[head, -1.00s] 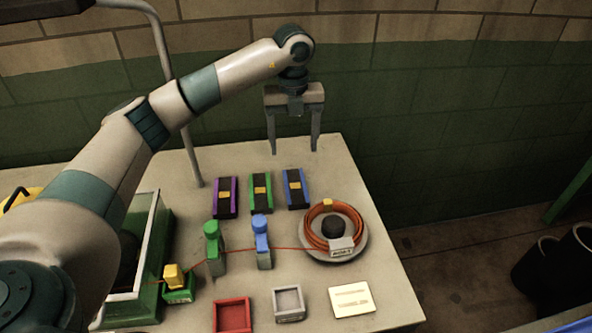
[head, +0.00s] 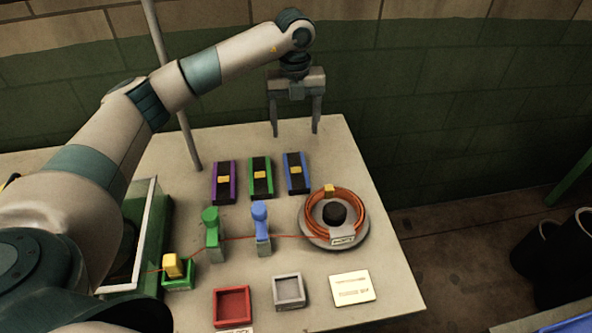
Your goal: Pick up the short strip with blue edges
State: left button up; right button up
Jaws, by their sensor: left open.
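The short strip with blue edges (head: 297,174) lies on the table, the rightmost of three dark strips. It has a black middle and a small yellow piece on top. The strip with green edges (head: 261,178) lies to its left, and the strip with purple edges (head: 224,182) is farther left. My left gripper (head: 295,132) points down with its fingers apart and nothing between them. It is above the far edge of the table, beyond the blue-edged strip and apart from it. My right gripper is not in view.
An orange cable coil (head: 335,214) sits on a round grey base at right. A green post (head: 211,228) and a blue post (head: 261,229) stand in front of the strips. A red tray (head: 232,306), a grey tray (head: 289,291) and a pale card (head: 352,288) lie nearer. A grey pole (head: 183,120) rises at left.

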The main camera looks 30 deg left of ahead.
pick_arm(q)
jog(key=p, duration=0.3)
send_over(296, 170)
notch_tip(296, 170, down, 8)
jog(key=shift+a+f, duration=0.1)
jog(key=shift+f, duration=0.8)
jog(key=shift+p, duration=0.4)
jog(key=shift+f+p, duration=0.55)
jog(key=shift+p, duration=0.05)
notch_tip(296, 170, down, 3)
jog(key=shift+r+p, duration=0.1)
jog(key=shift+p, duration=0.75)
jog(key=shift+f, duration=0.65)
jog(key=c, duration=1.2)
